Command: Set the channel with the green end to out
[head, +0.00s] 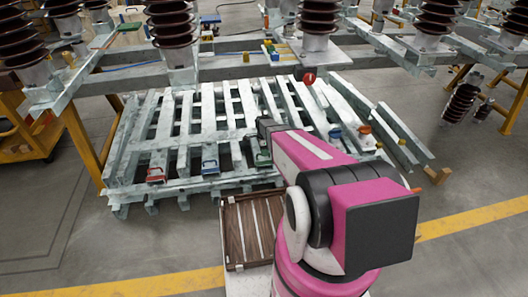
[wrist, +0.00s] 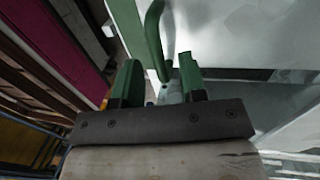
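The green end (head: 262,158) shows at the front edge of the pale slatted frame in the head view, left of my arm. In the wrist view a curved green handle (wrist: 154,40) stands just beyond my gripper (wrist: 160,82). The fingers are apart, one each side of the handle's lower end. I cannot tell whether either finger touches it. In the head view my gripper (head: 264,128) is a dark shape above and behind the green end, partly hidden by my arm. How far the green channel is slid cannot be told.
A red end (head: 155,174) and a blue end (head: 210,166) sit left of the green one. Another blue end (head: 335,132) and an orange end (head: 365,129) are to the right. A brown slatted box (head: 232,235) is below, in front of the frame (head: 125,165).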

